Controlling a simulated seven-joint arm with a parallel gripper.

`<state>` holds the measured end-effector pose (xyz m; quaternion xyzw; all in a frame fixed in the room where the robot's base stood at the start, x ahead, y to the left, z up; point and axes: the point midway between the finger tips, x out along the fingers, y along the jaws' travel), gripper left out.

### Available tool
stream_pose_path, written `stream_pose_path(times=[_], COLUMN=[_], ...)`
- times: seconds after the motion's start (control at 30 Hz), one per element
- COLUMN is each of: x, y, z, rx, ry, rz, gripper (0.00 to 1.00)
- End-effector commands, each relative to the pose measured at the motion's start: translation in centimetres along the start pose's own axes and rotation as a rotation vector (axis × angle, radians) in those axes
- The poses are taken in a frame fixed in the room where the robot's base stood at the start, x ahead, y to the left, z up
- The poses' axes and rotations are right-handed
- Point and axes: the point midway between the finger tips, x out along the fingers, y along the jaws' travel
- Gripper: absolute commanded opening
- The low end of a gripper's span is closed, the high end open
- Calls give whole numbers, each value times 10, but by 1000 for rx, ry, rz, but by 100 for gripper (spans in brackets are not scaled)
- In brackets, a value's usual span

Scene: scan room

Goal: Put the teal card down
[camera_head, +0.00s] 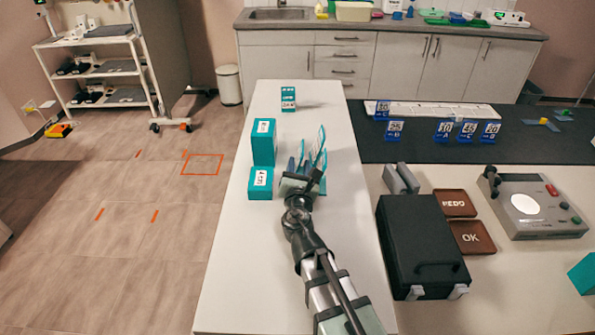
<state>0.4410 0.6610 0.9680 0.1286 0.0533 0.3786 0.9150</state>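My gripper (307,162) is over the white table (300,105), just right of two teal boxes. A thin teal-edged card (321,143) stands up at its fingers, seen almost edge-on. The fingers appear shut on this card. The card's face is mostly turned away, and its lower end is hidden among the fingers. I cannot tell how far the card is above the tabletop.
A tall teal box (263,142) and a lower one (261,183) stand close left of my gripper. Another teal block (288,98) stands farther back. A black case (422,245) and brown trays (472,237) lie right. The table's front left is clear.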

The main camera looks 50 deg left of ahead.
Motion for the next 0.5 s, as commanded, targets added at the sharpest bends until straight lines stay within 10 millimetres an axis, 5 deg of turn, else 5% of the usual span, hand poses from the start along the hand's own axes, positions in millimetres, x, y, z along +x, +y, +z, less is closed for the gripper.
stream_pose_path(times=[0.2, 0.5], x=[28, 31], y=[1, 0], z=[0, 0], rx=[0, 0], ry=[0, 0], rz=[1, 1], gripper=[35, 35])
